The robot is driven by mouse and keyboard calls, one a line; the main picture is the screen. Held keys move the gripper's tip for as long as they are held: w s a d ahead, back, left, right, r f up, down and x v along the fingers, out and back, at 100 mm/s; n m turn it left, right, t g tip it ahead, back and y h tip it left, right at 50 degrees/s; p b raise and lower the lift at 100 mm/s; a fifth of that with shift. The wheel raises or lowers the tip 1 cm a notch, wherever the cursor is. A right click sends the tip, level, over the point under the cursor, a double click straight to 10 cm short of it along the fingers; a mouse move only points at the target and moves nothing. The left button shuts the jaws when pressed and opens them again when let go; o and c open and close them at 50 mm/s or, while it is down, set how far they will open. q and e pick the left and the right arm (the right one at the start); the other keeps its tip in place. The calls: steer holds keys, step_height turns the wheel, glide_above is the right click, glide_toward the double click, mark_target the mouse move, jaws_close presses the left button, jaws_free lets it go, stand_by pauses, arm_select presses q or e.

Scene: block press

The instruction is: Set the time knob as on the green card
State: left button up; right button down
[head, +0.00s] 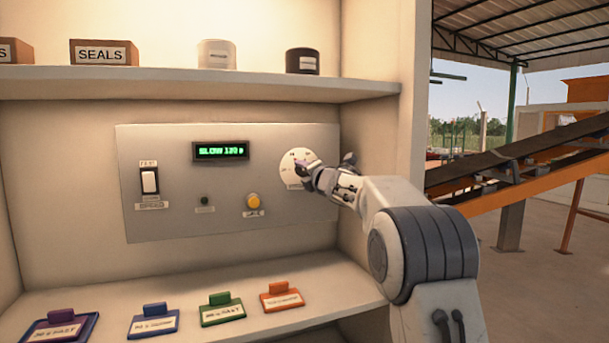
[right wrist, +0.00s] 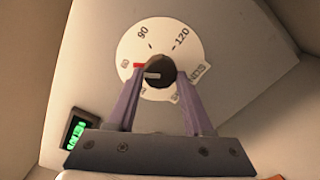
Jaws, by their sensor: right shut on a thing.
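The time knob (right wrist: 158,68) is black and sits on a white round dial (head: 290,160) at the panel's right side. The dial shows 90 and 120; its other marks are hard to read. A red mark and a pale line show at the knob's left. My right gripper (head: 309,175) is shut on the knob, one finger on each side, as the right wrist view (right wrist: 160,90) shows. The green card (head: 222,312) lies on the lower shelf; its small print seems to end in FAST. The green display (head: 220,151) seems to read SLOW 120 s. My left gripper is out of view.
The panel (head: 165,220) also has a white rocker switch (head: 149,181), a small dark lamp (head: 204,201) and a yellow button (head: 253,202). Purple (head: 60,327), blue (head: 153,324) and orange (head: 281,297) cards flank the green one. A SEALS box (head: 103,53) stands on the upper shelf.

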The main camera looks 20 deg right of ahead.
stand_by(0.5)
steer(key=shift+c, duration=1.6)
jaws_free()
steer(key=shift+s, duration=0.3)
steer(key=s+b, duration=0.3)
steer(key=s, duration=0.6)
steer(key=shift+s+d+b, duration=0.15)
steer(key=shift+s+b, duration=0.15)
steer(key=shift+s, duration=0.1)
